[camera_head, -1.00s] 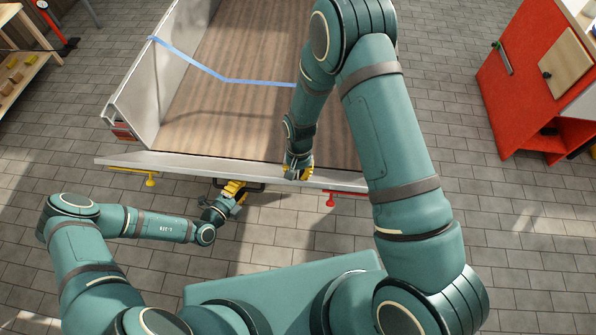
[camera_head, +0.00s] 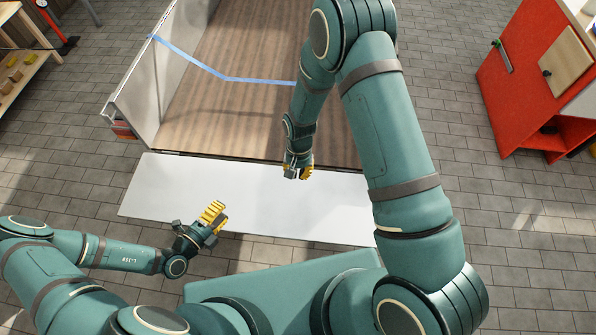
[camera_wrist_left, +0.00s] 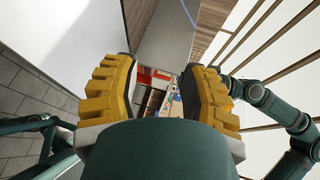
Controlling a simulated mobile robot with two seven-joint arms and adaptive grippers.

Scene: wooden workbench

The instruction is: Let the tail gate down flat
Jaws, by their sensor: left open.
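The tail gate (camera_head: 250,205) is a pale, smooth panel behind the wooden cargo bed (camera_head: 225,120). In the head view it lies folded out and looks flat, its far edge along the end of the bed. My left gripper (camera_head: 218,212) is over or beside the gate's near edge at left of centre, its yellow fingers apart. In the left wrist view the fingers (camera_wrist_left: 157,72) are open with nothing between them. My right gripper (camera_head: 298,172) is at the gate's far edge by the bed; its jaw is too small to read. My right arm hides the gate's right end.
A blue strap (camera_head: 190,62) crosses the bed from the left side wall (camera_head: 145,90). A red cabinet (camera_head: 505,85) stands at the right, and a wooden shelf (camera_head: 25,75) at the far left. The paved floor left of the gate is clear.

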